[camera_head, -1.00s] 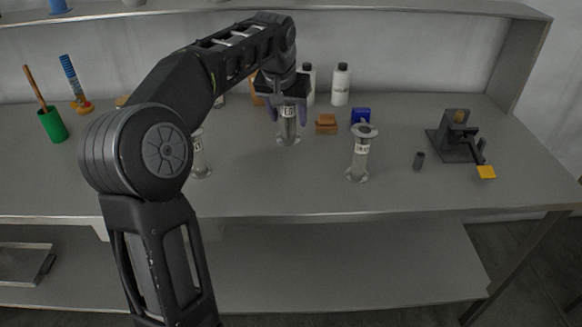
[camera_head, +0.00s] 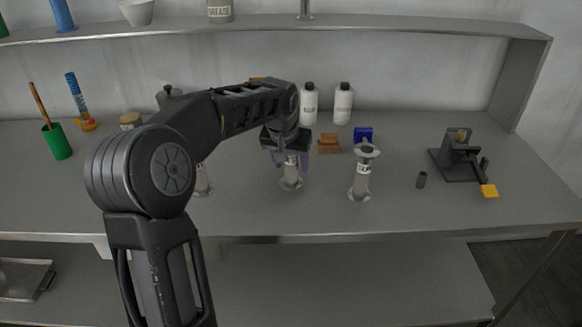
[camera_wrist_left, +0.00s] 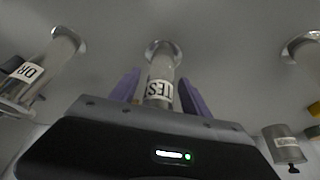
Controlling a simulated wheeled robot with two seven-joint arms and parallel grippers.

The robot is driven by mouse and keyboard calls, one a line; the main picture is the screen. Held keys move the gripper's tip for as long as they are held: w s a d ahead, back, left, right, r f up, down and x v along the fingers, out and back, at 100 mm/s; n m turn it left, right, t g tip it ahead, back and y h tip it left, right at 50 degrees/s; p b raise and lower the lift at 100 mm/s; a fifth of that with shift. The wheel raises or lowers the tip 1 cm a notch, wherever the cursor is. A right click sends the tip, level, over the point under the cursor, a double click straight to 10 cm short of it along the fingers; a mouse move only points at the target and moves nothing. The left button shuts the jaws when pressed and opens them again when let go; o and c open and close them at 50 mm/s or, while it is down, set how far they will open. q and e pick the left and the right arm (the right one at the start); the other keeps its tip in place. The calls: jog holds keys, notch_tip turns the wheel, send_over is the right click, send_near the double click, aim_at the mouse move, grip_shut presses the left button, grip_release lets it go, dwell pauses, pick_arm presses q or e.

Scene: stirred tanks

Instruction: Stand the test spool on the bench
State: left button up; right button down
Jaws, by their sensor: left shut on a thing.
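The test spool (camera_head: 291,172) is a grey flanged pipe piece with a white label; "TES" reads on it in the left wrist view (camera_wrist_left: 160,88). My left gripper (camera_head: 290,160) is shut on its upper part, with purple fingers on both sides. The spool is upright, its lower flange at or just above the grey bench (camera_head: 260,214); I cannot tell whether it touches. The gripper and arm hide the spool's top in the head view. My right gripper is not in view.
A similar spool (camera_head: 361,176) stands to the right, and another (camera_head: 202,180) stands left, partly behind my arm. Brown blocks (camera_head: 328,143), a blue box (camera_head: 363,134) and white bottles (camera_head: 343,104) are behind. A dark fixture (camera_head: 457,158) stands right. The front strip of bench is clear.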

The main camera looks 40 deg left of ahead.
pick_arm(q)
jog(key=shift+f, duration=0.8)
jog(key=shift+f, duration=0.2)
jog(key=o, duration=1.6)
jog(key=shift+r, duration=0.2)
jog(key=v, duration=1.2)
